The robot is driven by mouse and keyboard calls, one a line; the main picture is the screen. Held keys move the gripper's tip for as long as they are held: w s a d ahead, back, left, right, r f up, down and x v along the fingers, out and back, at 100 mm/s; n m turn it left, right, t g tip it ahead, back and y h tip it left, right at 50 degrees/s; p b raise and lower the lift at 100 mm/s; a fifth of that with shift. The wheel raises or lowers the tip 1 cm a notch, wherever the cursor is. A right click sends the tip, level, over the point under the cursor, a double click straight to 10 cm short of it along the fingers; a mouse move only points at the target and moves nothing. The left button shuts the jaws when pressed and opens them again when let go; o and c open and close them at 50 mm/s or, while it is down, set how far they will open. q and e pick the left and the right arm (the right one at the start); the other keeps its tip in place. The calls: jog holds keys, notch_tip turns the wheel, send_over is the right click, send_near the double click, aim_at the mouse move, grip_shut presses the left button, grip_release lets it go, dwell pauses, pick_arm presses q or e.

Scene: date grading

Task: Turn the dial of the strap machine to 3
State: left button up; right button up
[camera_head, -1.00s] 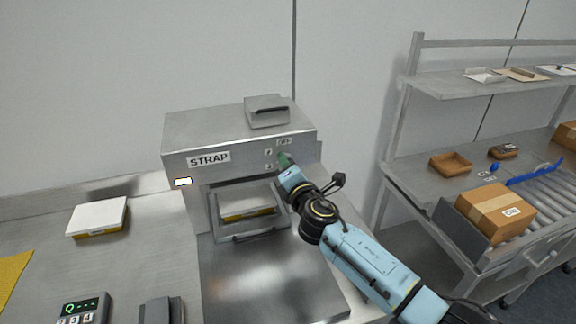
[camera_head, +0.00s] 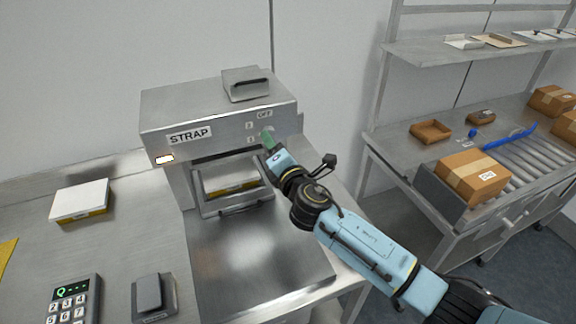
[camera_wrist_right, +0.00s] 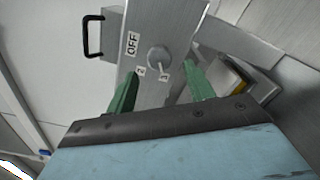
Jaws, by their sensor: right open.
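The strap machine (camera_head: 215,125) is a grey metal box with a STRAP label and a small lit display, on the bench. Its round grey dial (camera_wrist_right: 158,57) shows in the right wrist view beside an OFF label (camera_wrist_right: 132,43) and small number labels that are hard to read; I cannot tell its setting. My right gripper (camera_wrist_right: 160,70) is open, with its green fingers either side of the dial and apart from it as far as I can see. In the head view the right gripper (camera_head: 268,140) covers most of the dial. My left gripper is not in view.
A white-topped box (camera_head: 80,200), a keypad (camera_head: 75,300) and a small grey device (camera_head: 152,295) are on the bench at left. Under the machine's head is a tray with a yellow-edged box (camera_head: 230,184). At right, a shelf unit holds cartons (camera_head: 470,178) and rollers.

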jog(key=v, duration=0.9)
